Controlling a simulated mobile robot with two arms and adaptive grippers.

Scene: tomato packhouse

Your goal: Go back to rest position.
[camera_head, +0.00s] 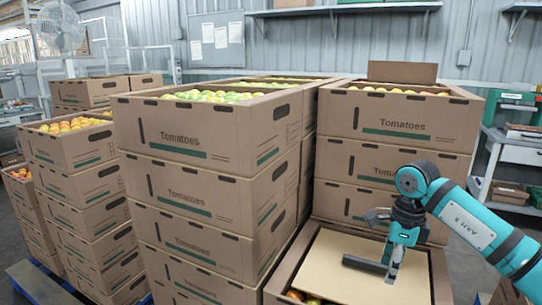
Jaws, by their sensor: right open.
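My right arm comes in from the right. My right gripper (386,268) points down over the open front tomato box, low above a flat tan cardboard sheet (335,262). It is open and I see nothing held in it. I cannot tell whether its fingertips touch the sheet. The sheet lies inside the front box (275,290), with a few tomatoes (295,296) showing at its near edge. My left gripper is not in view.
Tall stacks of brown tomato boxes stand at the middle (207,187), left (70,152) and behind the gripper (400,131). A blue pallet (38,280) lies at lower left. A shelf cart (512,152) stands at right. A fan (60,30) is at back left.

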